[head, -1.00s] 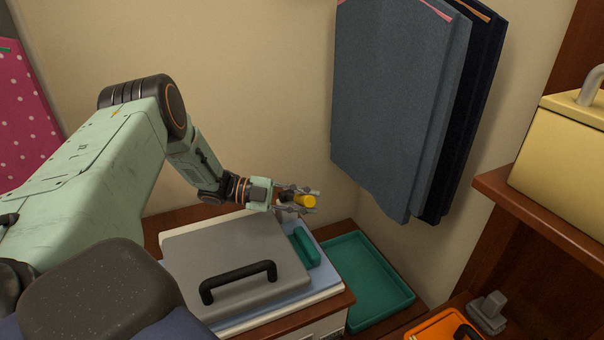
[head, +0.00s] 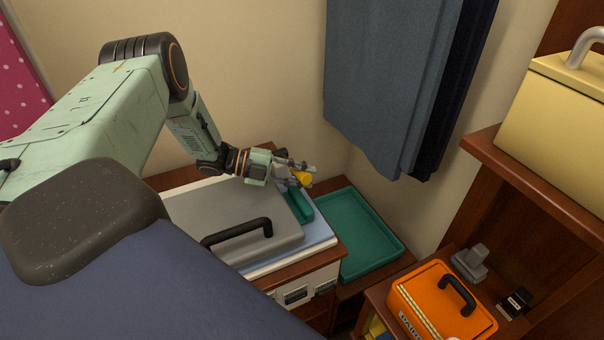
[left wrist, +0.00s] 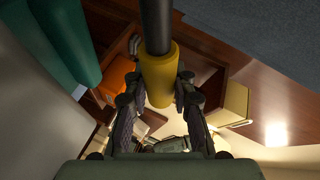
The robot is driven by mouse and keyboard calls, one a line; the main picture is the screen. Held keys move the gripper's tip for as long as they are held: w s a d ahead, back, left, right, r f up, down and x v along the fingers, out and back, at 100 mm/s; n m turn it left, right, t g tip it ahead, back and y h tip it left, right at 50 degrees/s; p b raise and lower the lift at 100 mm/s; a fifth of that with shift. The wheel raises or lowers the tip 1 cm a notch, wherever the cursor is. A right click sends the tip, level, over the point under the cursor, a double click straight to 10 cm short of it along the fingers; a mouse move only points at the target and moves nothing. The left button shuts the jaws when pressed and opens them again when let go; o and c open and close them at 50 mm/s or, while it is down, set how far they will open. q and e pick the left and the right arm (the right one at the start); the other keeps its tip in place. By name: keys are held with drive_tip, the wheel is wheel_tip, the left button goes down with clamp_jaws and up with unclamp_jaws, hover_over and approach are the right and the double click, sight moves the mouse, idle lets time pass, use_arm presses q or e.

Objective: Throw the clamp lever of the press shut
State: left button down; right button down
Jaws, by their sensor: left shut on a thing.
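The press has a grey top plate (head: 205,220) with a black handle (head: 236,232), over a pale blue and white base (head: 262,262). A teal block (head: 301,207) sits at its far right edge. The clamp lever shows its yellow grip (head: 304,179) just above that block. My left gripper (head: 297,170) is shut on the grip. In the left wrist view the yellow grip (left wrist: 159,78) sits between my fingers (left wrist: 157,95), with the lever's dark rod (left wrist: 156,25) running up from it. The lever's pivot is hidden. My right gripper is not in view.
A teal tray (head: 392,262) lies empty right of the press. Dark blue-grey cloths (head: 385,90) hang above it. An orange case (head: 425,290) sits at the lower right, and a cream box (head: 555,120) stands on the right shelf.

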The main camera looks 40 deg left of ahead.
use_arm(q)
drive_tip(key=shift+f, duration=0.15)
drive_tip(key=c, duration=1.1)
unclamp_jaws()
drive_tip(key=v, duration=1.2)
